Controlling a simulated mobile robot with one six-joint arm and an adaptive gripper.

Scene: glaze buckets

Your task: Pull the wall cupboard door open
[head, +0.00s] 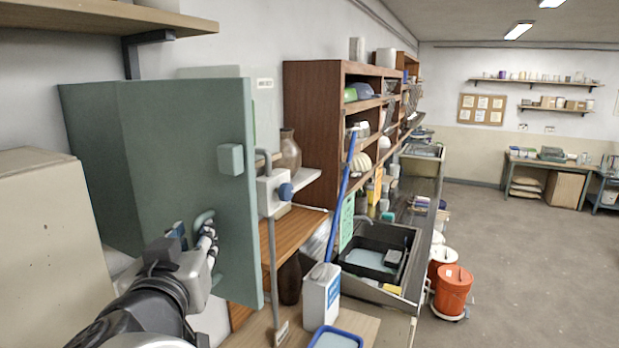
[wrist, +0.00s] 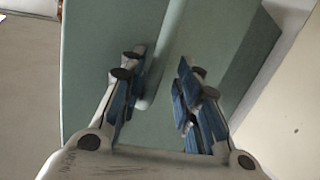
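The wall cupboard (head: 165,170) is a grey-green box at the left of the head view. Its door (head: 228,255) looks closed, though any gap at its edge is hard to judge. A rounded green bar handle (head: 204,216) is on the door's lower part. My gripper (head: 196,240) is at the handle, partly covering it. In the wrist view, my gripper (wrist: 162,68) has its blue-padded fingers apart. The pale green handle bar (wrist: 152,88) runs between them, nearer the left finger. I cannot tell whether that finger touches it.
A small green box (head: 230,158) is on the door's upper right. A grey switch box (head: 273,193) on a pipe stands just right of the door. A beige cabinet (head: 45,240) is close on the left. A white jug (head: 320,295) is below right.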

